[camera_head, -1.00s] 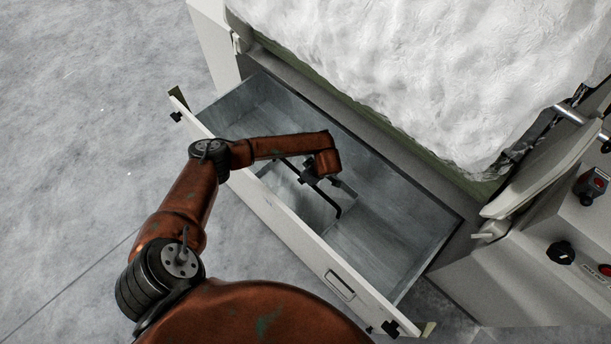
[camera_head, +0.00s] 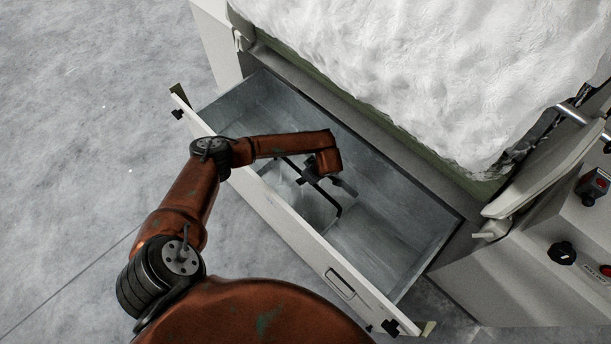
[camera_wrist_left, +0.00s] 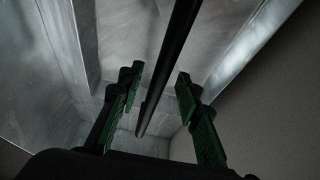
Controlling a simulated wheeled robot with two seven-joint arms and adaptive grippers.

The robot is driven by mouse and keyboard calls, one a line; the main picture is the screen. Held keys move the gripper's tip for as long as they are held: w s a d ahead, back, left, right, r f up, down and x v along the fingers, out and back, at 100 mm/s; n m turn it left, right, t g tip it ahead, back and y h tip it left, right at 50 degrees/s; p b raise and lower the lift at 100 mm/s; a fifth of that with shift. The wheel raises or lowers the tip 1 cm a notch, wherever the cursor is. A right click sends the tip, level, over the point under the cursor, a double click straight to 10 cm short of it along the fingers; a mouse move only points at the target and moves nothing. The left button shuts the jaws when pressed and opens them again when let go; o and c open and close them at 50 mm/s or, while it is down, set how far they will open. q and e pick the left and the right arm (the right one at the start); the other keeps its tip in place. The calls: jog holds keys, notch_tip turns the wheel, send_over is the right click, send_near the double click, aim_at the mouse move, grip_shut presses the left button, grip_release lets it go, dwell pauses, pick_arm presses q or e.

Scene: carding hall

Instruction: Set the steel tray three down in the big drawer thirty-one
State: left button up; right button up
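The big drawer (camera_head: 392,270) is pulled out below the white fibre mass. The steel tray (camera_head: 300,203) shows inside it as a grey box behind its front panel, partly covered by my arm and gripper. A thin dark handle bar (camera_head: 338,210) rises over the tray. My left gripper (camera_head: 316,180) is down in the drawer at this bar. In the left wrist view the black bar (camera_wrist_left: 165,70) passes between the two green-padded fingers (camera_wrist_left: 158,100), which stand apart with gaps on both sides. The tray's underside is hidden. My right gripper is not in view.
White fibre (camera_head: 420,70) is heaped above the drawer's back edge. A control panel with a black knob (camera_head: 562,253) and a red button stands at the right. The drawer's right part has bare floor (camera_head: 385,240). Grey floor (camera_head: 80,120) lies clear at the left.

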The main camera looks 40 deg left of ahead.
pick_arm(q)
jog(key=v, duration=1.2)
jog(key=shift+w+a+r, duration=0.1)
